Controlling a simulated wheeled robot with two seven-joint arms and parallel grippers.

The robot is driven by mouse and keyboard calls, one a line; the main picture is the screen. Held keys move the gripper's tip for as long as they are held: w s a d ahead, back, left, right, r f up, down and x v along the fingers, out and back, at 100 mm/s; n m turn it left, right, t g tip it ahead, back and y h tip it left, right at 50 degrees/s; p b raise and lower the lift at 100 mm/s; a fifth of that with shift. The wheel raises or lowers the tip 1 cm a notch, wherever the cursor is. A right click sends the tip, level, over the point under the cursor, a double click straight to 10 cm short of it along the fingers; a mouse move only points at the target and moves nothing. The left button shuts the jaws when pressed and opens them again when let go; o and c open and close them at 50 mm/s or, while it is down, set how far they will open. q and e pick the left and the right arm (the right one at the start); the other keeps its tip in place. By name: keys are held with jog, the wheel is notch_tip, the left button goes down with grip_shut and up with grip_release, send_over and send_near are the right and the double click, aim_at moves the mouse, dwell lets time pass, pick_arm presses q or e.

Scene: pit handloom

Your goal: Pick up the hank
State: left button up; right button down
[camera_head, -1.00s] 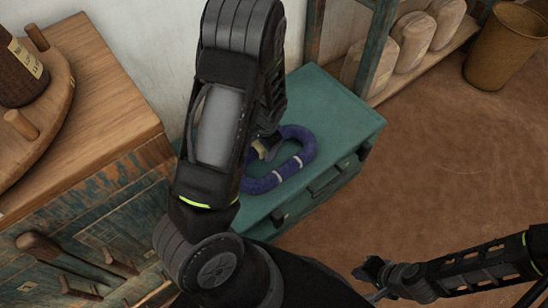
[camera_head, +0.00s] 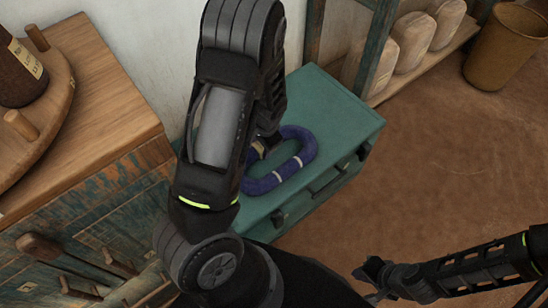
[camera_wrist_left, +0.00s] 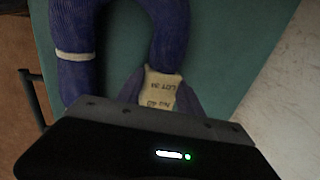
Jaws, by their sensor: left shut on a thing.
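The hank (camera_head: 303,156) is a dark blue-purple loop of yarn with pale ties, lying on the green chest (camera_head: 338,112). The hank appears to rest on the lid. My right gripper (camera_head: 371,279) is over the floor, away from the hank; its jaws are too small to judge.
A wooden cabinet (camera_head: 110,95) with a bottle (camera_head: 20,75) on a round stand is at left. A shelf with pale rounded bundles (camera_head: 412,42) and a brown bin (camera_head: 507,48) are at upper right. The brown floor (camera_head: 450,160) at right is clear.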

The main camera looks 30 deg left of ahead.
pick_arm(q)
grip_shut()
notch_tip(320, 180, up, 10)
jog(key=p, duration=0.2)
jog(key=shift+p, duration=0.35)
dwell(1.3)
